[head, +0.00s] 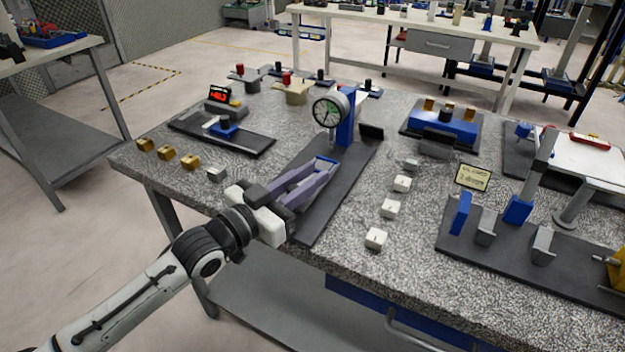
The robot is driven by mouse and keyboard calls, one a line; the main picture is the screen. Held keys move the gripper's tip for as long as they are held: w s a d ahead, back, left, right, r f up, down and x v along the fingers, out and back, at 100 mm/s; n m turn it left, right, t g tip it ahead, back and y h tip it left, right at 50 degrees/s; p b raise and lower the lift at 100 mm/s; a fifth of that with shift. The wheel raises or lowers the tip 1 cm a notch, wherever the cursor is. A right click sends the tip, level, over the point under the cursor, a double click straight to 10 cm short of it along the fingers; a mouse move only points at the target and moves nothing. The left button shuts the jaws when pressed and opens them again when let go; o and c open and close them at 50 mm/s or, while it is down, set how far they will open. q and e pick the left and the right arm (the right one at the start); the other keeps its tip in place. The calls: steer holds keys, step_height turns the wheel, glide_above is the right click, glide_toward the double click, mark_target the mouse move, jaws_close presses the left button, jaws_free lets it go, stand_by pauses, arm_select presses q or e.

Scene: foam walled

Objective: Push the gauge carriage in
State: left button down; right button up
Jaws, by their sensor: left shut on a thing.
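The dial gauge (328,110) has a round white and green face and sits on an upright blue post (346,122). The post stands toward the far end of a long dark base plate (350,172). My left gripper (322,172) reaches over this plate from its near left end. Its long purple-grey fingers are shut on a low blue part (325,160) in front of the post, which I take for the gauge carriage. The fingers hide most of that part, and its join to the post is unclear. My right gripper is not in view.
Left of the plate are a small blue slide on a dark base (222,130) and several brass and grey blocks (190,162). White blocks (392,208) line the right side. A small dark upright plate (371,132) stands right of the post. A blue fixture (440,125) is farther right.

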arm_select(q)
steer(key=c, duration=1.6)
jaws_free()
steer(key=v, duration=1)
steer(key=shift+s, duration=0.1)
